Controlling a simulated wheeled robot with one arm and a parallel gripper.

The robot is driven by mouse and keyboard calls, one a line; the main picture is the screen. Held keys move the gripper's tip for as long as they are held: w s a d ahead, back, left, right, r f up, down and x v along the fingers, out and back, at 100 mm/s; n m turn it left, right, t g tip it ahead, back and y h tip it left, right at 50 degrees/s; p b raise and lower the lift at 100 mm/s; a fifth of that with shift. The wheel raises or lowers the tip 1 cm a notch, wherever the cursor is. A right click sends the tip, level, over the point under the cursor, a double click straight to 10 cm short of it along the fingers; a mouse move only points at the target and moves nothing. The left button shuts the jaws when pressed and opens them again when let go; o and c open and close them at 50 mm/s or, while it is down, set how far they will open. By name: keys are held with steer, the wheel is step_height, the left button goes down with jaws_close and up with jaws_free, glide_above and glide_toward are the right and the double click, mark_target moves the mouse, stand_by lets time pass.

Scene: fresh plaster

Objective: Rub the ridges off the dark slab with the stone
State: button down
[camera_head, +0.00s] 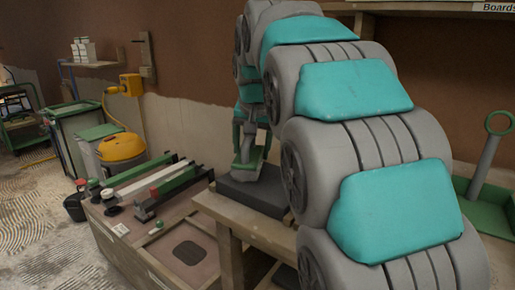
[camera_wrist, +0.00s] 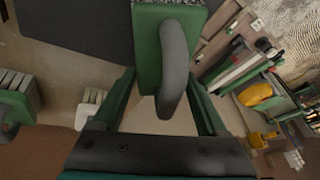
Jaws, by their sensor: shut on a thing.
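The dark slab (camera_head: 240,193) lies flat on a wooden bench, partly hidden behind my arm in the head view. It also fills the upper left of the wrist view (camera_wrist: 75,25). The stone (camera_wrist: 150,50) has a green back, a curved grey handle and a speckled grey edge. My gripper (camera_wrist: 165,105) is shut on the stone by its handle. In the head view the stone (camera_head: 248,163) is over the slab, low and close to its top. I cannot tell whether they touch. No ridges can be made out on the visible slab surface.
A lower table (camera_head: 200,225) left of the bench carries long bars (camera_head: 165,185) and a dark square patch (camera_head: 188,252). A yellow-topped machine (camera_head: 122,147) and a green-rimmed bin (camera_head: 75,125) stand beyond. A green tray (camera_head: 485,195) with an upright ringed handle is at right.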

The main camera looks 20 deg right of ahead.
steer(key=shift+w+a+r, duration=0.1)
steer(key=shift+w+a, duration=0.3)
steer(key=shift+w, duration=0.2)
steer(key=shift+r, duration=3)
steer(key=shift+r, duration=0.1)
steer(key=shift+r, duration=1.45)
